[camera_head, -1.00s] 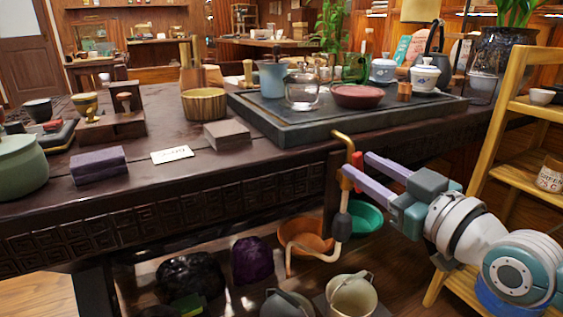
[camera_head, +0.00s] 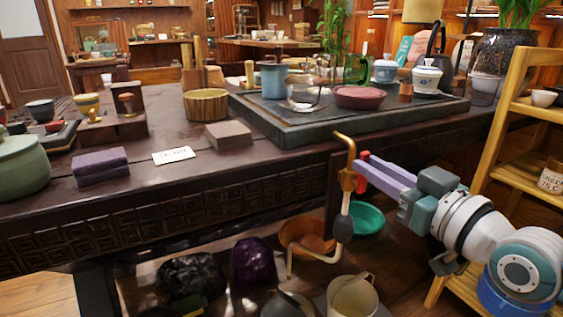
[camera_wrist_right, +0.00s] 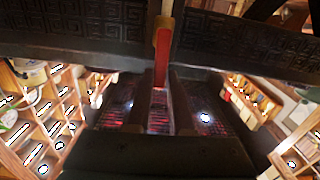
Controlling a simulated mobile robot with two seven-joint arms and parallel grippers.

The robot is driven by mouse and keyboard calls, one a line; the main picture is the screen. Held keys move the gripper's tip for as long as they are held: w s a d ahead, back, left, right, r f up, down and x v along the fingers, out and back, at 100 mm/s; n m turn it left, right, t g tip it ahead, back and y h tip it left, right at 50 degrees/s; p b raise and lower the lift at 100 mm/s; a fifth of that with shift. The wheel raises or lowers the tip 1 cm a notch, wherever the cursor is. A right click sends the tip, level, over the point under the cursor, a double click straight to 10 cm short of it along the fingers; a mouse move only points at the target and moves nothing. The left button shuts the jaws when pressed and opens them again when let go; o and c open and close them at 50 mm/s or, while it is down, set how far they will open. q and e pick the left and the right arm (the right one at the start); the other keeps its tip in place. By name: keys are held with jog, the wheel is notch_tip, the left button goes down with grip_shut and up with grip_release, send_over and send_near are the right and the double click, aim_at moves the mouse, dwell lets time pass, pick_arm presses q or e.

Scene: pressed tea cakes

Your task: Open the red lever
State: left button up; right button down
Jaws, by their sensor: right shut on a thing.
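The red lever (camera_head: 361,184) sits on a brass tap pipe (camera_head: 346,150) that rises by the table's front edge. My right gripper (camera_head: 366,168), with purple fingers, reaches in from the right and is shut on the lever. In the right wrist view the red lever (camera_wrist_right: 161,62) runs down between the two dark fingers of the right gripper (camera_wrist_right: 159,88). The fingers partly hide the lever in the head view. My left gripper is not in view.
The dark carved table (camera_head: 250,183) lies just behind the tap, with a tea tray (camera_head: 290,136) on top. An orange bowl (camera_head: 300,243), a green bowl (camera_head: 367,219) and a pale bucket (camera_head: 352,299) stand below. A wooden shelf (camera_head: 497,140) stands at the right.

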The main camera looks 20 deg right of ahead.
jog(key=shift+d+m, duration=0.15)
jog(key=shift+m, duration=0.25)
jog(key=c, duration=0.8)
grip_release()
jog(key=s+p, duration=0.3)
jog(key=s, duration=0.7)
jog(key=shift+d, duration=0.4)
